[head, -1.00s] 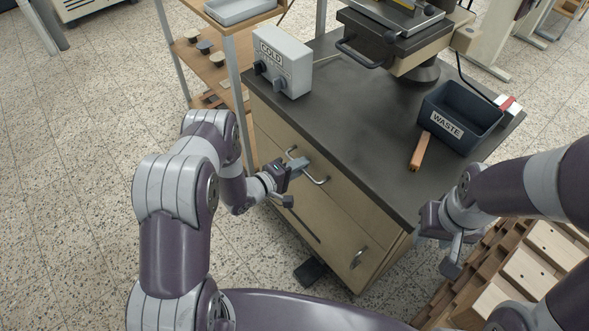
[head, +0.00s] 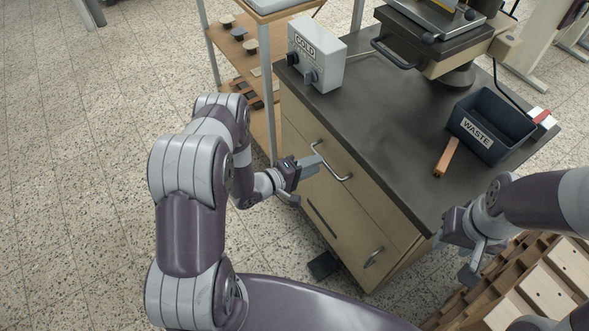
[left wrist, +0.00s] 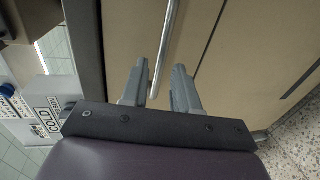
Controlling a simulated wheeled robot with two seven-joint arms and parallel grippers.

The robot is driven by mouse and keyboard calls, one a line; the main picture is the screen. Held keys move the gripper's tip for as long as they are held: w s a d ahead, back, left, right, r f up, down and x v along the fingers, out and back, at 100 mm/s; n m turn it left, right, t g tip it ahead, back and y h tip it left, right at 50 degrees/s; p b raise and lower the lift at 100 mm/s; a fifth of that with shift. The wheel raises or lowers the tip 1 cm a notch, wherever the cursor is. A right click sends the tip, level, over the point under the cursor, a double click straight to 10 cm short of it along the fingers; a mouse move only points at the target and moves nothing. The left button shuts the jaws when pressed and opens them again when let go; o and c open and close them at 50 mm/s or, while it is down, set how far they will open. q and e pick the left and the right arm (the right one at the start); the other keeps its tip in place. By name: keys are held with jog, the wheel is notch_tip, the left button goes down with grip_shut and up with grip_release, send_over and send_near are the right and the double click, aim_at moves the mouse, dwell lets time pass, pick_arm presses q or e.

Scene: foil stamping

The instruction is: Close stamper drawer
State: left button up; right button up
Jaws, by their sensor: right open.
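The stamper cabinet's upper drawer (head: 308,133) has a tan front with a metal bar handle (head: 346,178). The front looks about flush with the cabinet, with no clear gap showing. My left gripper (head: 312,166) is just in front of the drawer, beside the handle's left part. In the left wrist view the fingers (left wrist: 155,82) are spread apart. The handle bar (left wrist: 167,40) lines up with the space between them; whether they touch it I cannot tell. My right gripper (head: 470,258) is open and empty near the cabinet's front right corner.
On the dark cabinet top stand a grey COLD box (head: 317,55), a WASTE bin (head: 490,125), a wooden stick (head: 446,157) and the stamping press (head: 430,40). A lower door (head: 345,232) has its own handle. A wooden rack (head: 530,285) is at the lower right. Floor at left is clear.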

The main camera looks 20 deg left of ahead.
pick_arm(q)
jog(key=v, duration=0.8)
jog(key=shift+p, duration=0.35)
jog(key=shift+s, duration=0.15)
